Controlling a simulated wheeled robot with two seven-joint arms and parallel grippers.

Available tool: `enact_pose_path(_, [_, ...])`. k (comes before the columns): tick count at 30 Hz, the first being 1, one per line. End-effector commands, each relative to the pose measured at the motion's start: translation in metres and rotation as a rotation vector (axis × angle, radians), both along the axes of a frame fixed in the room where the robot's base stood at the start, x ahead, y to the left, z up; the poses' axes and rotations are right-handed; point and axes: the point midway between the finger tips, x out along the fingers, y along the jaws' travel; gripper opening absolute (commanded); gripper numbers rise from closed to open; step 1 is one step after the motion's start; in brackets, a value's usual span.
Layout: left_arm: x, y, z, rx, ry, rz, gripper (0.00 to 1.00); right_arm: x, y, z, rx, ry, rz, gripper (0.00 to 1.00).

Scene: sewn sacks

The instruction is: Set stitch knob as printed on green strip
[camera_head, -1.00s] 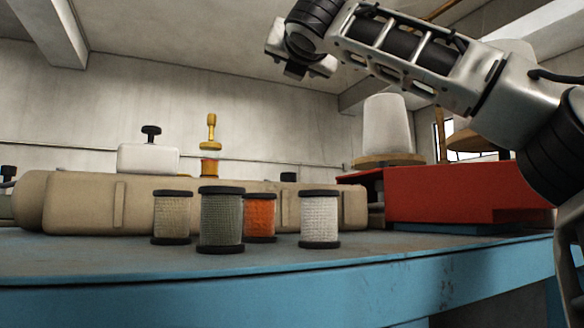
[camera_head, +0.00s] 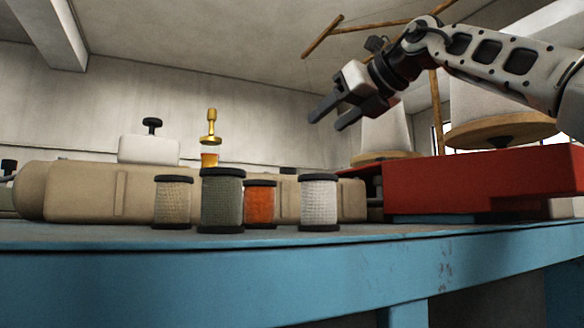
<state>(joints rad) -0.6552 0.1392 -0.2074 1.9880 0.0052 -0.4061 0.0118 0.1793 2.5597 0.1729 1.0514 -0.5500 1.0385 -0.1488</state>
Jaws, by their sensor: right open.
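My right gripper (camera_head: 336,117) is open and empty, in the air at the upper right. Its fingers point left and down, above the beige machine body (camera_head: 85,192) and clear of everything. A black knob (camera_head: 152,124) stands on a white block (camera_head: 148,150) on the left part of the machine; I cannot tell whether it is the stitch knob. A brass post (camera_head: 211,127) stands right of it above an orange piece (camera_head: 209,160). I see no green strip and no print that I can read. My left gripper is not in view.
Several thread spools stand in front of the machine: beige (camera_head: 173,202), grey-green (camera_head: 222,202), orange (camera_head: 260,205) and white (camera_head: 319,203). A red box (camera_head: 470,185) stands right, with white cones (camera_head: 385,130) on wooden discs behind. The blue table's (camera_head: 250,280) front edge is clear.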

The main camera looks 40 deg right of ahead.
Motion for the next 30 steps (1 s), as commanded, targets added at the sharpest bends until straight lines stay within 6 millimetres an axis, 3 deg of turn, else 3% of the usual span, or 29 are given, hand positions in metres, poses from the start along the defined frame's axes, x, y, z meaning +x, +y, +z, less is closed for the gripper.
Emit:
enact_pose_path(4, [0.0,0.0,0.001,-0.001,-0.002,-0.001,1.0,-0.006,-0.013,-0.012,0.02,0.059,-0.055,0.54])
enact_pose_path(8, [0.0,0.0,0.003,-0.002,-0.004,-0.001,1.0,0.007,-0.014,-0.018,0.021,0.064,-0.056,0.54])
enact_pose_path(21, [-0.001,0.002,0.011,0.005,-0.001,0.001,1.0,0.093,-0.021,-0.052,0.021,0.064,-0.053,0.54])
enact_pose_path(30, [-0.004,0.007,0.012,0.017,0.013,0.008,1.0,0.133,-0.024,-0.068,0.019,0.061,-0.051,0.54])
